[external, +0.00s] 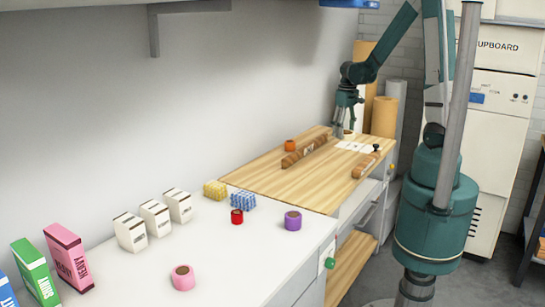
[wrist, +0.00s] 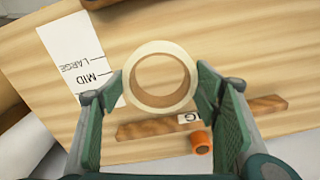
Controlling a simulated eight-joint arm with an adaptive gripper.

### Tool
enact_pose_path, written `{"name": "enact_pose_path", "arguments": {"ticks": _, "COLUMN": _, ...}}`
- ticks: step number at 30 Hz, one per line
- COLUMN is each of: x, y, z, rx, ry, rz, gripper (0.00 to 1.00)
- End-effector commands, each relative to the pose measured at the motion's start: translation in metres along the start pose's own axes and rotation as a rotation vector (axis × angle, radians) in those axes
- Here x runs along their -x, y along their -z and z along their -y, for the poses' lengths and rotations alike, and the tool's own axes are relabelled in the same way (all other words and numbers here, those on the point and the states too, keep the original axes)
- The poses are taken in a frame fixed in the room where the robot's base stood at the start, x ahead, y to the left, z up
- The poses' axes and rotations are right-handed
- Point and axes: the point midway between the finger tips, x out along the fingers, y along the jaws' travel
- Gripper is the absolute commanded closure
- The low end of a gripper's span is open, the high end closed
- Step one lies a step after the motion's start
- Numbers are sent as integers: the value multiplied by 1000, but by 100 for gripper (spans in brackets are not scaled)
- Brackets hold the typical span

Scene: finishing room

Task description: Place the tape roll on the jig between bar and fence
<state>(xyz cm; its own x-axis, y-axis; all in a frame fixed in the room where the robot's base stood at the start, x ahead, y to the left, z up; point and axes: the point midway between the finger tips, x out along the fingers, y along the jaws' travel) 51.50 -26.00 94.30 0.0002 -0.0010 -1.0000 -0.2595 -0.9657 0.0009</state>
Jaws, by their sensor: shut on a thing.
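A cream tape roll (wrist: 160,48) is between the fingers of my gripper (wrist: 160,84) in the wrist view, its hole facing the camera. My gripper is shut on it. In the external view my gripper (external: 345,131) is low over the far part of the wooden board (external: 270,184), near a white marked card (external: 356,147). The roll is mostly hidden there. A long brown bar (external: 305,152) with a label lies left of the card. A shorter brown bar (external: 366,165) with a black knob lies right of it. I cannot tell which is the fence, or whether the roll touches the board.
An orange roll (external: 290,145) stands beside the long bar, toward the wall. The white counter (external: 215,254) holds purple (external: 293,221), red (external: 237,217) and pink (external: 183,278) rolls, several boxes and two patterned blocks. Tall tan rolls (external: 383,117) stand behind the board.

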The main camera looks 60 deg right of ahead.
Motion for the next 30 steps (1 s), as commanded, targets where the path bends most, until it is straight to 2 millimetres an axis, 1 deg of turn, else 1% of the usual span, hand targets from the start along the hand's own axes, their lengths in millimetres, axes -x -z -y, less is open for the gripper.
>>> {"name": "enact_pose_path", "arguments": {"ticks": 12, "x": -2, "y": 0, "z": 0, "rx": 0, "ry": 0, "rz": 0, "gripper": 52}}
{"name": "enact_pose_path", "arguments": {"ticks": 16, "x": -6, "y": 0, "z": 0, "rx": 0, "ry": 0, "rz": 0, "gripper": 52}}
{"name": "enact_pose_path", "arguments": {"ticks": 20, "x": -18, "y": 0, "z": 0, "rx": 0, "ry": 0, "rz": 0, "gripper": 52}}
{"name": "enact_pose_path", "arguments": {"ticks": 27, "x": -46, "y": 1, "z": 0, "rx": 0, "ry": 0, "rz": 0, "gripper": 52}}
{"name": "enact_pose_path", "arguments": {"ticks": 30, "x": -55, "y": 0, "z": 0, "rx": 0, "ry": 0, "rz": 0, "gripper": 52}}
